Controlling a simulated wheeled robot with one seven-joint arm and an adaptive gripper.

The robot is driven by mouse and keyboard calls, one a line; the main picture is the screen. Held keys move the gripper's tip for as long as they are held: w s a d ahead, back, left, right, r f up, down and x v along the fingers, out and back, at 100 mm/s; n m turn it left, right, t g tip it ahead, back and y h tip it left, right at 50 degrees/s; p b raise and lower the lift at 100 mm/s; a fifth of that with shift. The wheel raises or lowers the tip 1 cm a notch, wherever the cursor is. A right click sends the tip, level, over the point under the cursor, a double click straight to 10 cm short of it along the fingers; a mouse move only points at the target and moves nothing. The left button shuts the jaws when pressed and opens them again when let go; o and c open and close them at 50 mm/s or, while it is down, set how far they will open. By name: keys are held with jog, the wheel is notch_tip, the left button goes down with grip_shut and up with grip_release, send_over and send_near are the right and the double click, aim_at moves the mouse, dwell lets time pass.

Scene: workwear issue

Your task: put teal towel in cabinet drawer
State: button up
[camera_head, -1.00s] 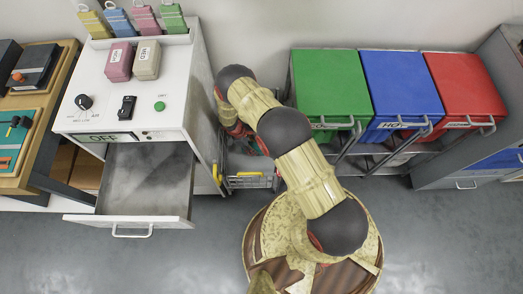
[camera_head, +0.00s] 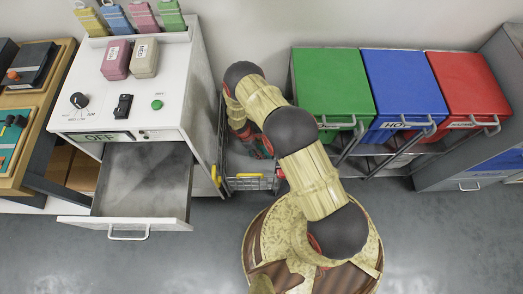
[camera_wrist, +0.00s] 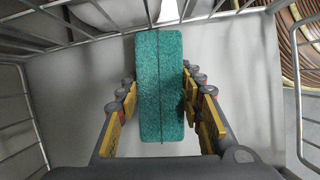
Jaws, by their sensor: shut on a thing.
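The teal towel (camera_wrist: 160,85) is a folded block between the fingers of my gripper (camera_wrist: 160,105) in the wrist view. My gripper is shut on it, with a finger on each side. Wire basket walls surround them there. In the head view my arm reaches down into the wire cart (camera_head: 250,181), and the gripper and towel are mostly hidden behind the arm. The cabinet (camera_head: 190,85) stands left of the cart. Its drawer (camera_head: 140,183) is pulled open and looks empty inside.
The cart's wire rim (camera_wrist: 60,45) is close around the gripper. Green (camera_head: 330,85), blue (camera_head: 398,88) and red (camera_head: 465,85) bins stand to the right. A workbench (camera_head: 35,150) is at the far left. The floor in front of the drawer is clear.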

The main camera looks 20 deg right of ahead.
jog(key=o, duration=1.4)
jog(key=shift+c, duration=0.2)
